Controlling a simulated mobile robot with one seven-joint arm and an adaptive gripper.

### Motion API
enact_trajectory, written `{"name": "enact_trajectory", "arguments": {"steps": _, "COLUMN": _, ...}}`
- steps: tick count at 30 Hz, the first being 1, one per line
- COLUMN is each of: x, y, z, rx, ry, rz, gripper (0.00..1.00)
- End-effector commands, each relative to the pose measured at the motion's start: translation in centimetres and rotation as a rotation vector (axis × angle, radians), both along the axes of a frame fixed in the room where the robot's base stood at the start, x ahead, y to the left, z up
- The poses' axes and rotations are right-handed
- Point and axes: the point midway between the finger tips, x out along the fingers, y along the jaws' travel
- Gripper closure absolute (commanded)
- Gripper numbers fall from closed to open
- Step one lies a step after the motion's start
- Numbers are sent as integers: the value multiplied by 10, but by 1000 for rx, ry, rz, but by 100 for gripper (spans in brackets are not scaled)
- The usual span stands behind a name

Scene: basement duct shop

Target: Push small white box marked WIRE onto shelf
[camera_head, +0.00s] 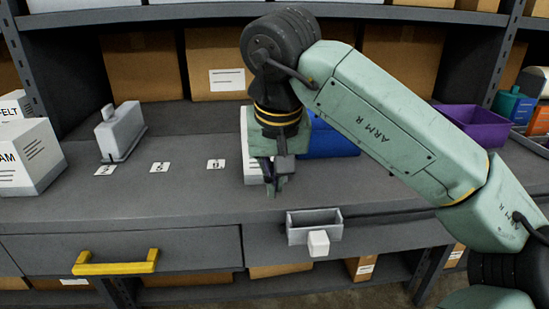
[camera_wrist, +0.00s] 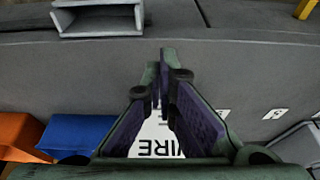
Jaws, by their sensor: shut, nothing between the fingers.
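The small white box marked WIRE (camera_head: 250,148) stands on the grey bench top, mostly hidden behind my gripper in the head view. In the wrist view, its lettered face (camera_wrist: 160,146) shows upside down between and behind my fingers. My gripper (camera_head: 276,188) points down at the box's front side, with its fingertips low over the bench. In the wrist view, the fingertips (camera_wrist: 164,62) come together with nothing between them. I cannot tell whether the fingers touch the box. The grey shelf bench (camera_head: 190,205) runs across the picture.
A blue bin (camera_head: 330,144) stands right of the box, and a purple bin (camera_head: 474,126) farther right. Cardboard boxes (camera_head: 217,60) line the back. Left are label cards (camera_head: 160,167), a grey handled block (camera_head: 121,131) and a larger white box (camera_head: 28,158). A small grey tray (camera_head: 314,217) sits at the front edge.

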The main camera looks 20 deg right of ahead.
Motion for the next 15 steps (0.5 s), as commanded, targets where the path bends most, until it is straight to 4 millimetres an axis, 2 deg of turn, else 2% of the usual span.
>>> {"name": "enact_trajectory", "arguments": {"steps": 5, "x": 10, "y": -2, "z": -35, "rx": 3, "ry": 0, "rz": 2, "gripper": 100}}
{"name": "enact_trajectory", "arguments": {"steps": 6, "x": 18, "y": -4, "z": -29, "rx": 3, "ry": 0, "rz": 1, "gripper": 100}}
{"name": "enact_trajectory", "arguments": {"steps": 9, "x": 32, "y": -8, "z": -30, "rx": 3, "ry": 0, "rz": 2, "gripper": 100}}
{"name": "enact_trajectory", "arguments": {"steps": 15, "x": 46, "y": -12, "z": -31, "rx": 2, "ry": 0, "rz": 2, "gripper": 100}}
